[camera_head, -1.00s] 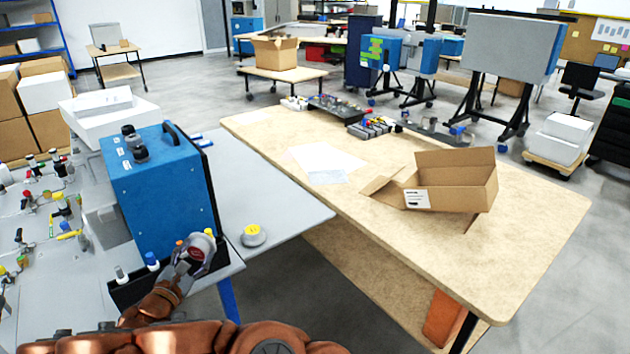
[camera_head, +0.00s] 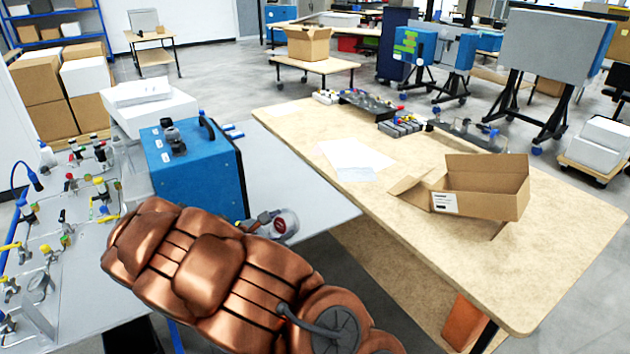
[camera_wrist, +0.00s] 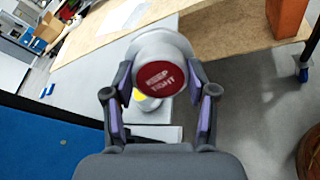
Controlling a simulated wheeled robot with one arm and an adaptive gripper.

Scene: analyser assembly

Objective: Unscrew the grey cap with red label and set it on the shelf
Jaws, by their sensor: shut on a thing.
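The grey cap with a red round label (camera_wrist: 162,80) is between the two fingers of my gripper (camera_wrist: 161,95), which is shut on it. The label faces the wrist camera and its white lettering is blurred. In the head view the cap (camera_head: 287,223) and my gripper (camera_head: 270,222) are just right of the blue analyser box (camera_head: 195,170), above the grey surface (camera_head: 290,180). The cap looks free of any neck. A yellow-topped thing (camera_wrist: 139,96) shows partly behind the cap in the wrist view. My arm hides the front ledge by the box.
The grey bench on the left (camera_head: 75,285) carries several valves and fittings. A wooden table (camera_head: 400,260) to the right holds an open cardboard box (camera_head: 485,200) and papers. A darker floor gap lies between bench and table.

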